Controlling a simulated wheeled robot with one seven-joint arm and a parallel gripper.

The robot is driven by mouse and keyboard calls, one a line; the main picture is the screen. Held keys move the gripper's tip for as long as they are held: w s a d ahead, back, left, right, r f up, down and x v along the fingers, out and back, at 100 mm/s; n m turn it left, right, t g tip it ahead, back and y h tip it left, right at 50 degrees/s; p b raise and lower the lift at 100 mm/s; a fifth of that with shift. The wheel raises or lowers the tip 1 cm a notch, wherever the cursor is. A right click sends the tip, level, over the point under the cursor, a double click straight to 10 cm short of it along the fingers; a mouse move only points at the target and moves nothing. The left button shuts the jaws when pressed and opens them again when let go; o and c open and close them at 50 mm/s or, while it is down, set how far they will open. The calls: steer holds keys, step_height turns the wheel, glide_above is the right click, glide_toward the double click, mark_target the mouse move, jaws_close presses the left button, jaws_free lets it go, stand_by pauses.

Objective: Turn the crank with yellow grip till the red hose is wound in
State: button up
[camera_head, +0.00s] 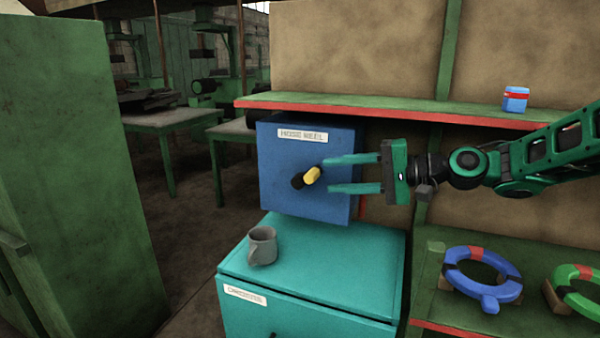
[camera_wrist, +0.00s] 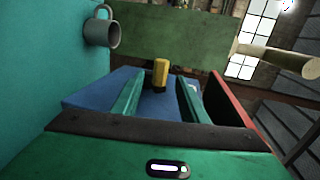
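The crank's yellow grip (camera_head: 312,175) sticks out from the front of the blue box labelled as a hose reel (camera_head: 335,140). A dark crank part (camera_head: 298,181) shows just left of the grip. My gripper (camera_head: 328,174) is open, its two green fingers reaching left toward the box, one above and one below the grip's height. In the wrist view the yellow grip (camera_wrist: 161,72) stands between and a little beyond the fingertips (camera_wrist: 158,85), apparently untouched. A short red strip (camera_head: 362,207) shows at the box's lower right; I cannot tell whether it is the hose.
A grey mug (camera_head: 262,246) stands on the teal cabinet (camera_head: 370,250) below the box. A red-edged shelf (camera_head: 400,108) runs above, with a small blue and red box (camera_head: 515,99). Ring-shaped blue (camera_head: 510,290) and green (camera_head: 560,283) items sit at lower right. A green cabinet (camera_head: 70,180) stands left.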

mark_target(305, 179)
steer(key=shift+w+a, duration=0.2)
steer(key=shift+a, duration=0.05)
steer(key=x, duration=1)
steer(key=shift+c, duration=0.6)
jaws_close()
